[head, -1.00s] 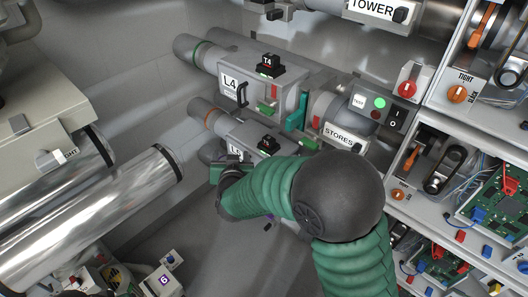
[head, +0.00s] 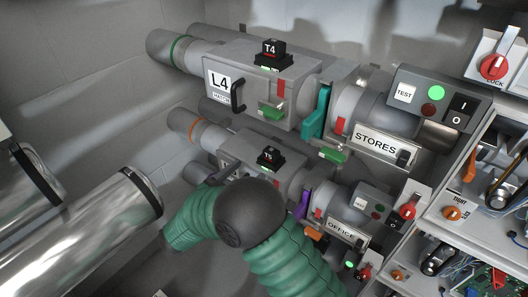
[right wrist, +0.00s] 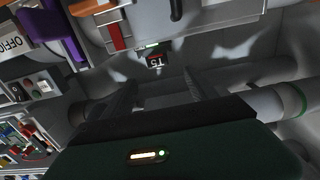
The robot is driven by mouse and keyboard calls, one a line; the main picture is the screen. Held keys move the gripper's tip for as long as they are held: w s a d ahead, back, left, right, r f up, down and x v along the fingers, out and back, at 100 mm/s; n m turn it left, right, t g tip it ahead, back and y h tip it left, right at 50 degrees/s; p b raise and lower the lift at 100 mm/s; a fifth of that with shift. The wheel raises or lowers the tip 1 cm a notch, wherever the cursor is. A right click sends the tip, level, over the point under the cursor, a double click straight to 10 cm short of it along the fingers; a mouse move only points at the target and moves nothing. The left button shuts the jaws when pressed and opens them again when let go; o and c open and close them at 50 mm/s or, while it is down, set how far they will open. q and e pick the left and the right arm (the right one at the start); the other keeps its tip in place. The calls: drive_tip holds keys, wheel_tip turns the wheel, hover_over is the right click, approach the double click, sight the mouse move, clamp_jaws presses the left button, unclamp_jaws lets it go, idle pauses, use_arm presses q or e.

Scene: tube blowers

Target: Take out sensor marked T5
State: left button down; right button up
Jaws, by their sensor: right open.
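The T5 sensor (head: 268,156) is a small black block with a white "T5" label. It sits upright on top of the lower grey tube unit (head: 250,143), just above my right arm's dark joint in the head view. In the right wrist view the T5 sensor (right wrist: 157,60) appears upside down, with a lit green strip beside it. My right gripper (right wrist: 159,80) is open and empty, its two dark fingers pointing towards the sensor, which shows between and beyond the tips. My right arm hides the lower unit's front in the head view. My left gripper is not in view.
A similar T4 sensor (head: 271,53) stands on the upper L4 unit (head: 300,70). A teal handle (head: 316,110) and a purple handle (head: 302,203) stick out at right. STORES (head: 376,140) and OFFICE (head: 341,230) panels are further right. Shiny tubes (head: 110,225) lie at left.

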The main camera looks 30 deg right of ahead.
sight(274, 149)
drive_tip(key=b+x, duration=0.5)
drive_tip(key=x, duration=1)
drive_tip(key=shift+d, duration=0.5)
drive_tip(key=shift+r, duration=0.1)
clamp_jaws()
